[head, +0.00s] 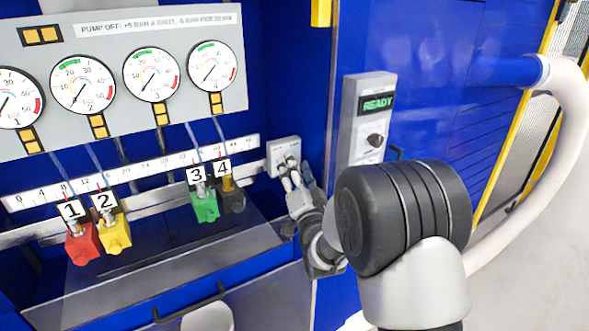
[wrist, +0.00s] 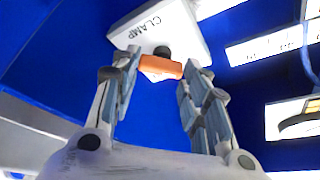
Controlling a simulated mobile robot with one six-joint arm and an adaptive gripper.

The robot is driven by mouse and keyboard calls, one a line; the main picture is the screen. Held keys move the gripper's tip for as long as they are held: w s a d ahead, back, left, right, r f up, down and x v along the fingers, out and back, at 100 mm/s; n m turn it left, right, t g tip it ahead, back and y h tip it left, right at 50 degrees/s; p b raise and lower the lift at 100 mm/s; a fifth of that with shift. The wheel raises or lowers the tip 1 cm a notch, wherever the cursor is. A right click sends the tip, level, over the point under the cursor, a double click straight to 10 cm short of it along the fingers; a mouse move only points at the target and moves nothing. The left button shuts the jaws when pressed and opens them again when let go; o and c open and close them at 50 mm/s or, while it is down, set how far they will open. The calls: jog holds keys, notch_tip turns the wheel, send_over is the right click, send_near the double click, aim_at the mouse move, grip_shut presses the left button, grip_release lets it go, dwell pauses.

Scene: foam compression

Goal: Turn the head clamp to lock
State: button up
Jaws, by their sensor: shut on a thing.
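The head clamp is a pale plate marked CLAMP (wrist: 168,28) with an orange handle (wrist: 158,67) on a dark round pivot. In the wrist view the handle lies crosswise between the fingertips of my gripper (wrist: 161,64), which is shut on it. In the head view the clamp plate (head: 283,149) sits on the blue wall right of the numbered heads, with my gripper (head: 292,177) reaching up to it. The fingers and wrist hide the handle there.
Red (head: 82,246), yellow (head: 117,236), green (head: 205,207) and dark (head: 233,197) heads hang on the scaled rail left of my gripper. A control box (head: 362,125) reading READY with a black knob (head: 375,140) is to the right. Gauges (head: 82,84) are above.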

dwell(0.4)
jog(key=o, duration=1)
jog(key=shift+o, duration=0.2)
jog(key=v, duration=1.2)
